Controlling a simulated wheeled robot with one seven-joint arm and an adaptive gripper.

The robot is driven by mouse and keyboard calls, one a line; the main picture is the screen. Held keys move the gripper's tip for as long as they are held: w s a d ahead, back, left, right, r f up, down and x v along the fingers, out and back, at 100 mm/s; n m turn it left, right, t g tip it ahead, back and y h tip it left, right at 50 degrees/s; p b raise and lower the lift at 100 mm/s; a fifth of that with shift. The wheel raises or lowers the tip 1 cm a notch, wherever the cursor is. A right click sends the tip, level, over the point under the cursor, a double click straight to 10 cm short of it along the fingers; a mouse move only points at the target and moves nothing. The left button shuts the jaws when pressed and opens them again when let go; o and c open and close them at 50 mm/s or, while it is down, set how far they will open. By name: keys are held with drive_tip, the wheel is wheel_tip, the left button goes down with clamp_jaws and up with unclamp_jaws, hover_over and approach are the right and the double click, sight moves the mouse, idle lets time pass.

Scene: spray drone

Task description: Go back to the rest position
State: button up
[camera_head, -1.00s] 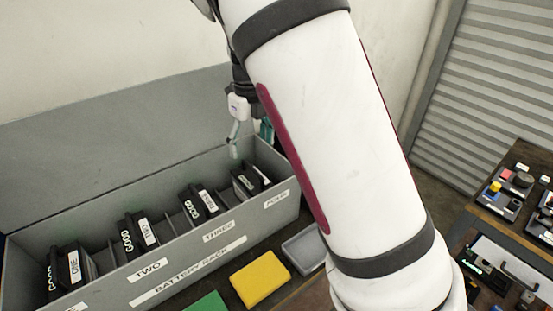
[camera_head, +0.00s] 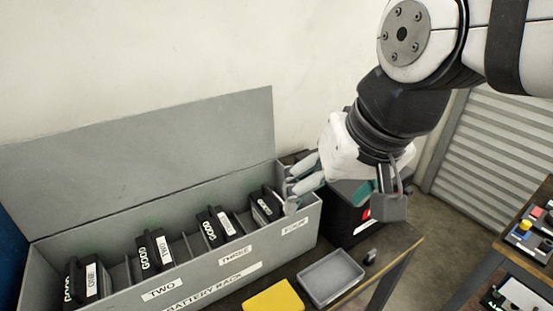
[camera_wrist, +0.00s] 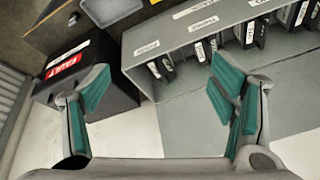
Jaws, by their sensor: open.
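My gripper (camera_wrist: 160,105) is open, its teal-padded fingers spread wide with nothing between them in the wrist view. In the head view my gripper (camera_head: 300,185) is above the right end of the grey battery rack (camera_head: 205,275), beside the slot labelled FOUR. Several black batteries stand upright in the rack. One battery (camera_head: 84,283) is in the leftmost slot, another (camera_head: 152,253) is by TWO, and one (camera_head: 266,205) is near FOUR. The rack also shows in the wrist view (camera_wrist: 185,30).
A black box (camera_wrist: 100,85) with a red FAULT label stands right of the rack in the head view. A second table (camera_head: 520,262) is at right, near a grey shutter (camera_head: 462,150).

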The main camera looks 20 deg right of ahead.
drive_tip(key=s+n, duration=0.2)
drive_tip(key=shift+s+d+f+n+h, duration=0.1)
drive_tip(key=shift+d+f+n+h, duration=0.1)
drive_tip(key=shift+n+h, duration=0.15)
drive_tip(key=shift+a, duration=0.1)
drive_tip(key=shift+c, duration=0.3)
idle(0.6)
